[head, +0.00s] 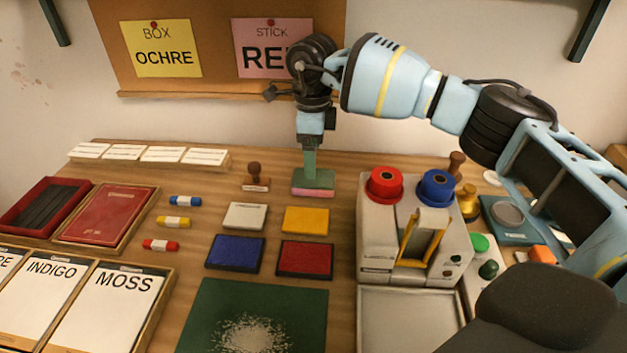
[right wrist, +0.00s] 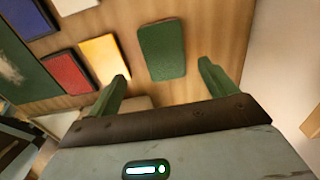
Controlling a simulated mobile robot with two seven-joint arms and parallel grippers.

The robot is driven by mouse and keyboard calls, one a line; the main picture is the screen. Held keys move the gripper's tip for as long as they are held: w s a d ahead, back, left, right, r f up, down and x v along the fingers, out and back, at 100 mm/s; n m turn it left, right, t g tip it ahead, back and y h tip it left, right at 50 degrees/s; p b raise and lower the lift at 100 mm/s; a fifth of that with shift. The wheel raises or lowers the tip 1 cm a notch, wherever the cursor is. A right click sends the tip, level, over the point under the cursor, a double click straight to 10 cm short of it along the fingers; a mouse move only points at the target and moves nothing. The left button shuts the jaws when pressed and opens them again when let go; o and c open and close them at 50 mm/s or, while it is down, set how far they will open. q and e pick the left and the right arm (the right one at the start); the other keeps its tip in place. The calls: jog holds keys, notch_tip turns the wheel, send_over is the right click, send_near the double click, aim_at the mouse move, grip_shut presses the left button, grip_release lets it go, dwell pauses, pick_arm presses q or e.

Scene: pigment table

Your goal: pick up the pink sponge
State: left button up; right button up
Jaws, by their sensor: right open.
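The pink sponge (head: 313,192) lies on the wooden table near its back middle. It has a green top layer with a pink edge showing below. In the right wrist view only its green top (right wrist: 162,50) shows, between and beyond the fingertips. My right gripper (head: 310,168) points down over the sponge, with green fingers. In the right wrist view the fingers of my right gripper (right wrist: 162,78) are apart with nothing between them. Whether the fingertips touch the sponge cannot be told. My left gripper is not in view.
White, yellow (head: 306,221), blue and red (head: 305,258) pads lie in front of the sponge. A stamp (head: 255,178) stands to its left. A grey machine (head: 375,225) with red and blue caps stands to the right. The corkboard (head: 205,95) hangs behind.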

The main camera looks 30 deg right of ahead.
aim_at(314, 182)
jog(key=shift+w+d+f, duration=0.1)
jog(key=shift+d+f, duration=0.05)
jog(key=shift+f, duration=1.55)
jog(key=shift+w+d+f, duration=0.1)
jog(key=shift+d+f, duration=0.05)
jog(key=shift+f, duration=1.55)
jog(key=shift+c, duration=0.4)
jog(key=c, duration=1)
